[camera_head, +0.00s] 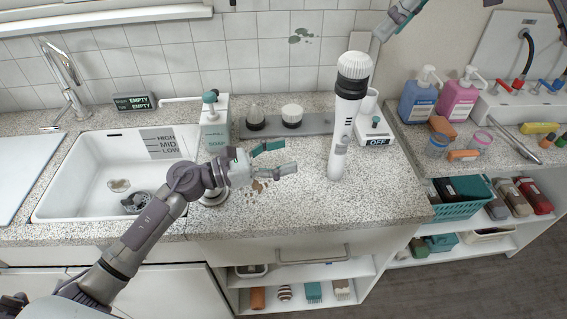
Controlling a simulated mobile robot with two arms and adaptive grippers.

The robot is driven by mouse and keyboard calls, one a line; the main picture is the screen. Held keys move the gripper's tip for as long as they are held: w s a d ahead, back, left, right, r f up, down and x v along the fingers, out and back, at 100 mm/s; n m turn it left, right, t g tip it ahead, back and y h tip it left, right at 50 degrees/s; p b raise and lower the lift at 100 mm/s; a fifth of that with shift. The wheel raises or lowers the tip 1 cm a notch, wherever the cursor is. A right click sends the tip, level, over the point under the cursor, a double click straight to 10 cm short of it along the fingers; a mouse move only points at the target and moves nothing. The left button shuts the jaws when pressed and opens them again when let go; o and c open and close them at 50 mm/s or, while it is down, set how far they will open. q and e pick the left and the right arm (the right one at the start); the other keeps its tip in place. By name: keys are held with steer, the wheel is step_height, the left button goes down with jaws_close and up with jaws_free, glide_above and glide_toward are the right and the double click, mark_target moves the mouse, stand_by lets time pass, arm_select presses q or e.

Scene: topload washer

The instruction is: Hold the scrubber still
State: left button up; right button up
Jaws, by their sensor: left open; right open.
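The scrubber (346,112) is a white, wand-like tool with a black band under its round, ribbed white head. It stands nearly upright on the speckled counter, leaning slightly, with its head at the top. My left gripper (284,158) is open and empty, to the left of the scrubber's lower handle and apart from it. Its fingers point right, towards the handle. My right gripper (402,20) is at the top edge, above and to the right of the scrubber's head, open and partly cut off by the frame.
A white sink (85,205) is at left, with a soap dispenser (214,125) beside it. Brown specks lie on the counter (290,215) by my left gripper. A tray (310,124) with two brush heads and a white device reading OFF (375,138) stand behind. Bottles are at right.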

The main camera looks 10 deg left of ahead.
mark_target(332, 152)
arm_select(q)
steer(key=shift+d+f+y, duration=0.15)
steer(key=shift+f, duration=0.35)
steer(key=shift+d+f+y, duration=0.15)
steer(key=shift+f, duration=0.35)
steer(key=shift+w+d+f, duration=0.15)
steer(key=shift+d, duration=0.15)
steer(key=x, duration=1.3)
jaws_close()
